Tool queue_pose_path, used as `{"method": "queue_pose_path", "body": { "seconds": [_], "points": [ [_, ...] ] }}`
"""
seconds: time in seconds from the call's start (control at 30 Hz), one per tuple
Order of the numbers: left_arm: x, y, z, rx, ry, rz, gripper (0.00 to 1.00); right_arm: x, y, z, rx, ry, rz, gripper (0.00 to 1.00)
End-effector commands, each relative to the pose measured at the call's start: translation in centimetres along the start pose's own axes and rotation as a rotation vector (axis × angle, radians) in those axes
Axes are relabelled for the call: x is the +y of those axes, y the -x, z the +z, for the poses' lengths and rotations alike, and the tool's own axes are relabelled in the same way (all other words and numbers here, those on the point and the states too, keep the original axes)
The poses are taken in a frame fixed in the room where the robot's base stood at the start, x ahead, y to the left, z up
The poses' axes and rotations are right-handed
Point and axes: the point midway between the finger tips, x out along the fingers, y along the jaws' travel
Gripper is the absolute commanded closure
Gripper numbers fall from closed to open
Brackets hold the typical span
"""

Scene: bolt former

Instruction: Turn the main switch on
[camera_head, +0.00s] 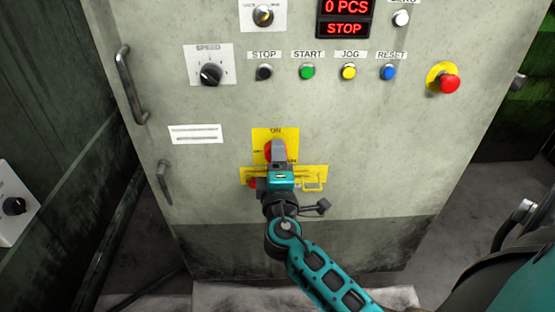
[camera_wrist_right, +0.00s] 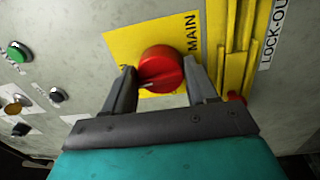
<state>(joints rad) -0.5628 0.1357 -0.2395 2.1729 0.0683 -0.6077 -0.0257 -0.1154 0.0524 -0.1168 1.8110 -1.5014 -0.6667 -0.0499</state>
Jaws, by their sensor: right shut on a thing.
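The main switch is a red rotary knob (camera_wrist_right: 161,70) on a yellow plate (camera_wrist_right: 118,43) marked MAIN in the right wrist view. In the head view the knob (camera_head: 268,149) is partly hidden behind my right gripper (camera_head: 279,148); the yellow plate (camera_head: 289,133) shows ON at its top. In the wrist view my right gripper (camera_wrist_right: 162,82) has one finger on each side of the knob and is shut on it. My left gripper is not in view.
Below the switch is a yellow lock-out bracket (camera_head: 314,181). Above are the black stop button (camera_head: 264,72), green start button (camera_head: 307,72), yellow jog button (camera_head: 348,72), blue reset button (camera_head: 388,72) and red emergency button (camera_head: 448,83). A door handle (camera_head: 131,85) projects at left. The display (camera_head: 344,18) reads STOP.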

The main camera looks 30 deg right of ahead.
Motion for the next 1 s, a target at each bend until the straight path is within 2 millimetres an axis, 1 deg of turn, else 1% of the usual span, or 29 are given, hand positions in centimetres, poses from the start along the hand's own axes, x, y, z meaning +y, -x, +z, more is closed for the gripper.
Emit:
{"method": "queue_pose_path", "body": {
  "seconds": [0.03, 0.3, 0.8, 0.83, 1.0],
  "points": [
    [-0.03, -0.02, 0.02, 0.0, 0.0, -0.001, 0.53, -0.25, 0.02, 0.13, -0.006, -0.021, -0.004, 0.73],
    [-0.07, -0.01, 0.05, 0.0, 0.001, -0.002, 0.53, -0.31, 0.04, 0.09, -0.011, -0.104, -0.004, 0.73],
    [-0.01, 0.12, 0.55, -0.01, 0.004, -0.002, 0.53, -0.35, 0.06, 0.04, -0.011, -0.125, -0.005, 0.73],
    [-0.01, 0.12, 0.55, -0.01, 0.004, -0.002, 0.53, -0.35, 0.06, 0.04, -0.011, -0.125, -0.005, 0.42],
    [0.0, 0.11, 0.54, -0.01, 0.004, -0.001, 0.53, -0.27, 0.04, 0.01, -0.011, -0.124, -0.003, 0.25]
  ]
}}
